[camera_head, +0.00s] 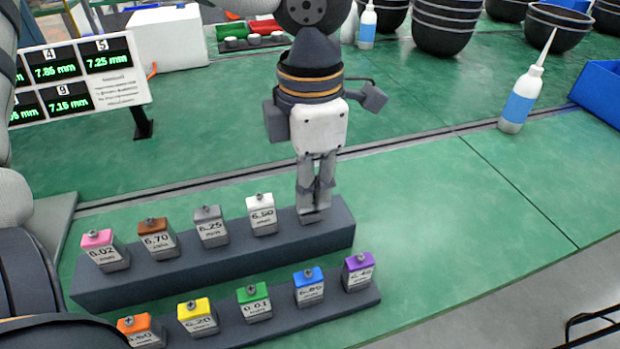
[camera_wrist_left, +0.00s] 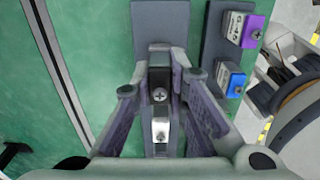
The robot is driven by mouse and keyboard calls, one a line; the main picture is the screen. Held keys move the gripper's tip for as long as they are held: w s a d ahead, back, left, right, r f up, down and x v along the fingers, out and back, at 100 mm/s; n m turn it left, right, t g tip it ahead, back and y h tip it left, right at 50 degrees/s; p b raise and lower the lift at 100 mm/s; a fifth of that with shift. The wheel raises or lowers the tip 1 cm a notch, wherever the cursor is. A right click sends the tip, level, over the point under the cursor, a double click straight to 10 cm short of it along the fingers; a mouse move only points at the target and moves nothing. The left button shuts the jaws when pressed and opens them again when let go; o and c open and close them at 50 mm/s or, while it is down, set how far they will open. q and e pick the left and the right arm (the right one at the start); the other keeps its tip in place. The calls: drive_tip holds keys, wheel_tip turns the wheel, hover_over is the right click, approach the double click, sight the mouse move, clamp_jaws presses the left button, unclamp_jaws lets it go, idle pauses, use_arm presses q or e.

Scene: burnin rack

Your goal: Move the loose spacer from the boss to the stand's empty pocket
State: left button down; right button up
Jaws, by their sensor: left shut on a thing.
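My left gripper (camera_head: 316,190) points down at the right end of the rear dark stand (camera_head: 200,278). It is shut on a dark-topped spacer (camera_wrist_left: 160,78) with a screw head on its near side, seen between the fingers in the left wrist view. In the head view the fingers hide most of this spacer. Its lower edge is at the stand's top; I cannot tell whether it is fully seated. A white-topped spacer (camera_head: 262,215) stands just left of it, and it also shows in the left wrist view (camera_wrist_left: 160,130). I cannot make out the boss. My right gripper is not in view.
The rear row also holds grey (camera_head: 210,227), brown (camera_head: 157,240) and pink (camera_head: 104,250) spacers. The front stand (camera_head: 235,335) carries several coloured spacers, including purple (camera_head: 358,271). A sign with readings (camera_head: 85,75) stands back left. A bottle (camera_head: 520,100) stands right; green table between is clear.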

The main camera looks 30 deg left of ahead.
use_arm(q)
drive_tip(key=shift+f, duration=0.55)
drive_tip(key=c, duration=1.5)
unclamp_jaws()
wheel_tip(320, 180, up, 12)
